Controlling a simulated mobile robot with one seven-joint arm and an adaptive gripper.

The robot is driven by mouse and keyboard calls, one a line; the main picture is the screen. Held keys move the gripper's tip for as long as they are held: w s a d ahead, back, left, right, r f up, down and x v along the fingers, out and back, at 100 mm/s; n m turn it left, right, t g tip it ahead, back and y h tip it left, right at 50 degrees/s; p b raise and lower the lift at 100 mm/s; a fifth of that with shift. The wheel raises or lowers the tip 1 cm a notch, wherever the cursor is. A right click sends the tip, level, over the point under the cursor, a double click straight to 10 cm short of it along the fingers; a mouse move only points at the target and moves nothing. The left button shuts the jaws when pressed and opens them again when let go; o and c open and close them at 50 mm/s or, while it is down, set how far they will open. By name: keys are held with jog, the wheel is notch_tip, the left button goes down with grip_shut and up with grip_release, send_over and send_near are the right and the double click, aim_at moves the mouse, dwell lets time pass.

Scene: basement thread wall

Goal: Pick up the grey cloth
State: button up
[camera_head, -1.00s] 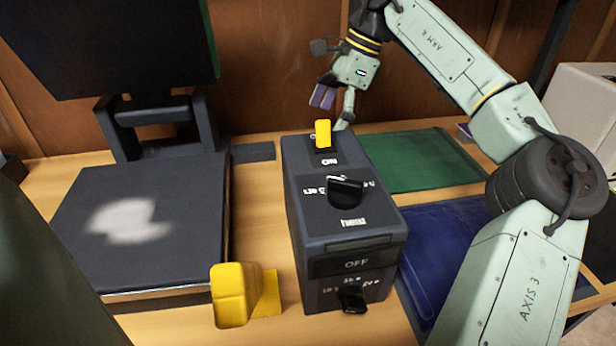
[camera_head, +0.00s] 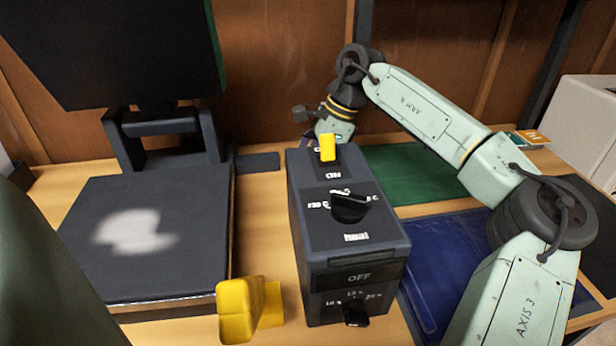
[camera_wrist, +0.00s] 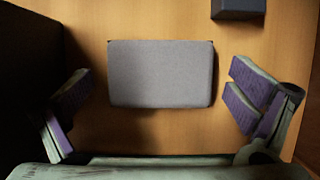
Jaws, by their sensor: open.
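The grey cloth (camera_wrist: 160,74) shows in the wrist view as a flat grey rectangle on the wooden table, in the upper middle of the picture. My gripper (camera_wrist: 160,108) is open, with purple-padded fingers to the left and right of the cloth and apart from it. In the head view my gripper (camera_head: 308,140) is low behind the black control box, and its fingers are mostly hidden. The cloth is hidden behind that box in the head view.
The black control box (camera_head: 350,245) with a yellow switch stands in front of my gripper. A dark press (camera_head: 150,230) is at the left, with a yellow block (camera_head: 240,310) near it. Green (camera_head: 410,170) and blue (camera_head: 440,260) mats lie at the right. A dark block (camera_wrist: 238,8) lies beyond the cloth.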

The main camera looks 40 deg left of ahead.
jog(key=c, duration=1)
jog(key=shift+r, duration=0.1)
notch_tip(320, 180, up, 10)
jog(key=shift+f, duration=0.1)
